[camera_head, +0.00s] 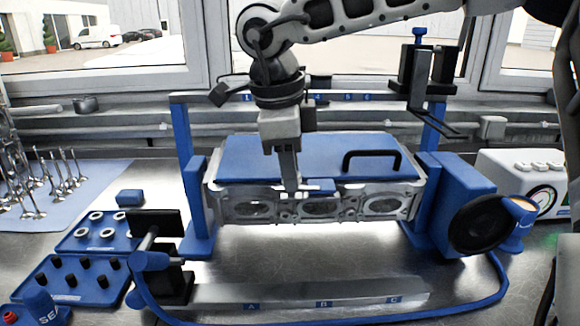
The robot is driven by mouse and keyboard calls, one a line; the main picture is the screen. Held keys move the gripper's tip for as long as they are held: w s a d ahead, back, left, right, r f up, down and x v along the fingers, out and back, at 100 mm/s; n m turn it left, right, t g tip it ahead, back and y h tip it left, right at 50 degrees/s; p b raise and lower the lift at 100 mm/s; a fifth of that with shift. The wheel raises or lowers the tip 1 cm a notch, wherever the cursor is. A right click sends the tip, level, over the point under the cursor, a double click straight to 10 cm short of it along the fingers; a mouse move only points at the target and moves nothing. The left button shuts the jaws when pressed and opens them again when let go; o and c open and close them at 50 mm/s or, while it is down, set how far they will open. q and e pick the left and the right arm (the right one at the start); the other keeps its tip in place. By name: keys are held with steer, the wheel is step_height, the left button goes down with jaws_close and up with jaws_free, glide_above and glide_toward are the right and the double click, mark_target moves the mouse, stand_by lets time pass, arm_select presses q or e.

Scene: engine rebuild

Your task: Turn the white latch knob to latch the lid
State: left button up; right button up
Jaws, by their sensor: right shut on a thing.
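The blue lid (240,155) lies flat and closed on top of the silver engine part (350,208) with round ports, held between blue uprights. A black handle (372,156) stands on its right half. My right gripper (290,182) reaches down from above to the middle of the lid's front edge. Its fingers are shut on the small latch knob, which they hide almost wholly, so its angle cannot be told. A small blue piece (320,185) shows just right of the fingertips. My left gripper is not in view.
Blue trays (84,264) with rings and dark plugs sit at the left, with several valves (62,175) behind them. A black round part (480,223) and a gauge box (523,175) stand at the right. A blue hose (430,312) runs along the front.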

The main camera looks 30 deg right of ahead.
steer(key=shift+n, duration=0.5)
steer(key=o, duration=1)
steer(key=a+r+p, duration=0.1)
steer(key=r, duration=0.4)
steer(key=a+r+p, duration=0.1)
steer(key=r, duration=0.4)
steer(key=a+r+p, duration=0.1)
steer(key=r, duration=0.4)
steer(key=shift+s+r, duration=0.35)
